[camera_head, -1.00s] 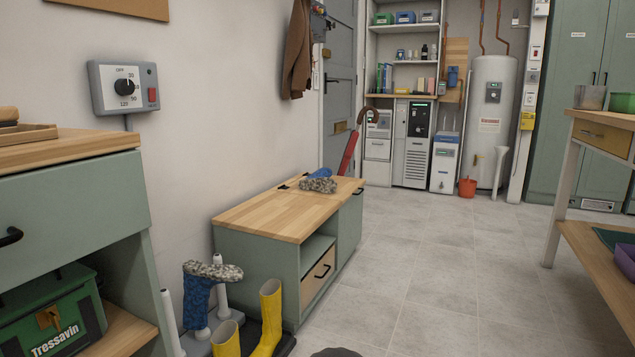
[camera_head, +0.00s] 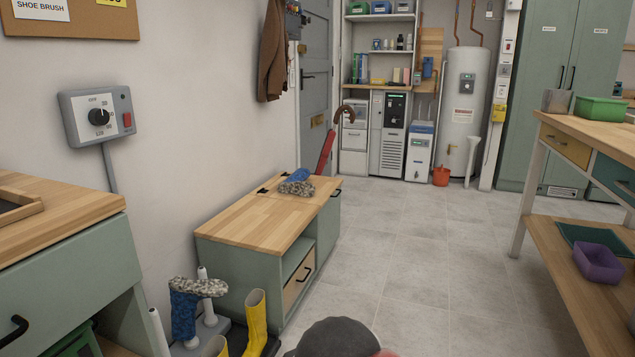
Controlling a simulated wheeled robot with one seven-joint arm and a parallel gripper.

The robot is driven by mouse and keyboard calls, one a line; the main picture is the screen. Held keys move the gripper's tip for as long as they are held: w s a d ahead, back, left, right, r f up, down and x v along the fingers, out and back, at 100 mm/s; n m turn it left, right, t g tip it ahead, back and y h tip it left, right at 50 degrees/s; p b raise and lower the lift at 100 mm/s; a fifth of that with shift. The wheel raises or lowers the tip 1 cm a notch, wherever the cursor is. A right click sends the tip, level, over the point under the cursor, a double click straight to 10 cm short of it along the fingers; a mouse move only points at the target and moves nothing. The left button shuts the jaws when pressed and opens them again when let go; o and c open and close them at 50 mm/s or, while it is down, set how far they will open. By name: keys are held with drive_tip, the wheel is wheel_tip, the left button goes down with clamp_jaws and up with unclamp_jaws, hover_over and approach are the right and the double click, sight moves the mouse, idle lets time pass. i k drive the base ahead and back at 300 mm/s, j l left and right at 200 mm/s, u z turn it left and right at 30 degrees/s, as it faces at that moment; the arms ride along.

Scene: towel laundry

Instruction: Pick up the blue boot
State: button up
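My gripper is not in view. A dark rounded part with a red edge shows at the bottom centre, and I cannot tell whether it is mine.
A green cabinet (camera_head: 85,265) is at the left, a table (camera_head: 592,135) at the right. Grey tiled floor (camera_head: 400,250) lies open between. A red umbrella (camera_head: 327,150) leans behind the bench.

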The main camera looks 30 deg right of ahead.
sight(296, 184)
drive_tip(key=i+l+z, duration=0.2)
drive_tip(key=z, duration=0.25)
drive_tip(key=i+z, duration=0.3)
drive_tip(key=z, duration=0.15)
drive_tip(key=i+z, duration=0.1)
drive_tip(key=i, duration=0.5)
drive_tip(key=i+z, duration=0.15)
drive_tip(key=i, duration=0.45)
drive_tip(key=i+j+z, duration=0.1)
drive_tip(key=i, duration=0.5)
drive_tip(key=i+j+z, duration=0.15)
drive_tip(key=i+j, duration=0.15)
drive_tip(key=i, duration=0.3)
